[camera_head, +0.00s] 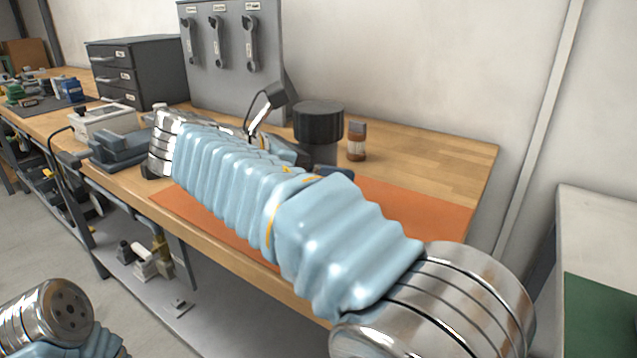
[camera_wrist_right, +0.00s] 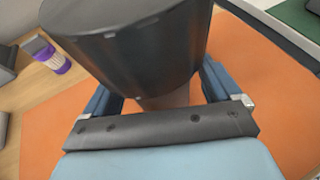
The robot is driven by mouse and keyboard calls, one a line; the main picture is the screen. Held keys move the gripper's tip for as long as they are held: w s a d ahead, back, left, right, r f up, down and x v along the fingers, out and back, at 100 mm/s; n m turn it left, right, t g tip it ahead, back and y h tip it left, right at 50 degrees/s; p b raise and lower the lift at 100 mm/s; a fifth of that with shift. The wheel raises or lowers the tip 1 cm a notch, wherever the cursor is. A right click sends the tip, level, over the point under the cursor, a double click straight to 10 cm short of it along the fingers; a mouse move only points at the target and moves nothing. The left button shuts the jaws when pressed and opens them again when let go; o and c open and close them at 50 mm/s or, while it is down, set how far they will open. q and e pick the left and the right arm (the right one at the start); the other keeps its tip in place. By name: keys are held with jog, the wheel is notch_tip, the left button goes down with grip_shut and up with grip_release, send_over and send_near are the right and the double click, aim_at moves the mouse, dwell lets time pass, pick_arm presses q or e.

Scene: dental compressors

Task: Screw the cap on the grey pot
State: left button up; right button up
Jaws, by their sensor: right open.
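A wide black cylindrical cap (camera_head: 318,122) sits on top of the narrower grey pot (camera_head: 320,154) on the bench; I cannot tell whether it is screwed down. In the right wrist view the cap (camera_wrist_right: 135,48) fills the upper middle, with a little of the pot (camera_wrist_right: 165,99) below it. My right gripper (camera_wrist_right: 160,92) is open, its blue fingers on either side of the pot under the cap. I cannot tell whether they touch. In the head view my right arm hides most of this gripper and the pot's foot. My left gripper is out of view; only part of that arm shows.
An orange mat (camera_head: 420,208) covers the bench front. A grey tool panel (camera_head: 232,60) and dark drawer unit (camera_head: 137,70) stand behind left. The wooden bench top (camera_head: 440,155) is clear at the right.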

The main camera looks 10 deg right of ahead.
jog(key=c, duration=1.4)
jog(key=shift+r, duration=0.15)
jog(key=shift+r+p, duration=0.3)
jog(key=shift+r, duration=0.25)
notch_tip(320, 180, up, 2)
jog(key=shift+p, duration=0.35)
jog(key=s+a+r, duration=0.1)
jog(key=s+r+p, duration=0.1)
jog(key=r, duration=0.1)
jog(key=s+a+r, duration=0.1)
jog(key=r, duration=0.1)
jog(key=shift+s+a+r+p, duration=0.1)
jog(key=shift+s+a+p, duration=0.05)
jog(key=shift+a+p, duration=0.25)
send_near(308, 120)
jog(key=shift+s+d+r, duration=0.15)
jog(key=shift+s+d, duration=0.2)
jog(key=shift+s, duration=0.45)
jog(key=shift+s+d+r, duration=0.15)
jog(key=shift+s+d, duration=0.2)
jog(key=shift+s, duration=0.4)
jog(key=shift+s+d+r, duration=0.15)
jog(key=shift+s+d, duration=0.15)
jog(key=shift+s, duration=0.5)
